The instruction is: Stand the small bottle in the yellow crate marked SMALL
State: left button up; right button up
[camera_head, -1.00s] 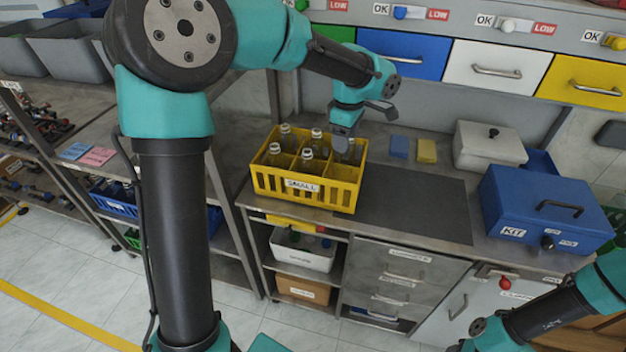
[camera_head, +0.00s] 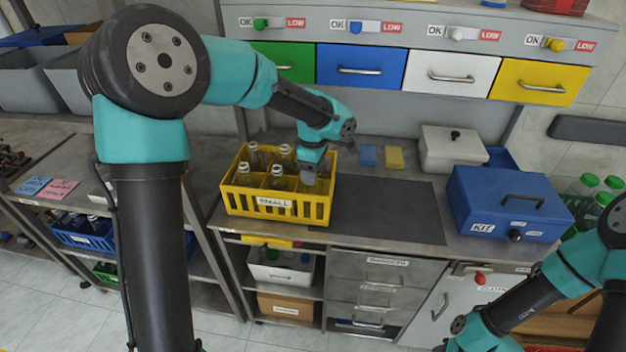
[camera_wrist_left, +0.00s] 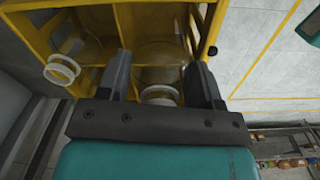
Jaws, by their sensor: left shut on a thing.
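The yellow crate (camera_head: 318,211) marked SMALL stands on the grey bench, with several clear bottles upright in its compartments. My left gripper (camera_head: 309,176) is at the crate's right side, its fingers pointing down into a right-hand compartment. In the left wrist view, the left gripper (camera_wrist_left: 160,88) is shut around the neck of the small clear bottle (camera_wrist_left: 161,52), which sits between the crate's yellow walls. Whether its base touches the crate floor is hidden. A neighbouring bottle (camera_wrist_left: 62,70) shows its pale ring to the left. My right arm shows at lower right, but its gripper is out of view.
A dark mat (camera_head: 385,210) lies clear to the right of the crate. Blue (camera_head: 367,155) and yellow (camera_head: 395,158) blocks lie behind it. A blue KIT box (camera_head: 508,205) and a pale lidded box (camera_head: 452,147) stand further right. Coloured drawers (camera_head: 360,70) line the back.

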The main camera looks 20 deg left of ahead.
pick_arm(q)
jog(key=shift+f, duration=1.85)
jog(key=o, duration=0.8)
jog(key=shift+f, duration=0.1)
jog(key=shift+o, duration=0.2)
notch_tip(320, 180, up, 12)
jog(key=shift+r, duration=0.15)
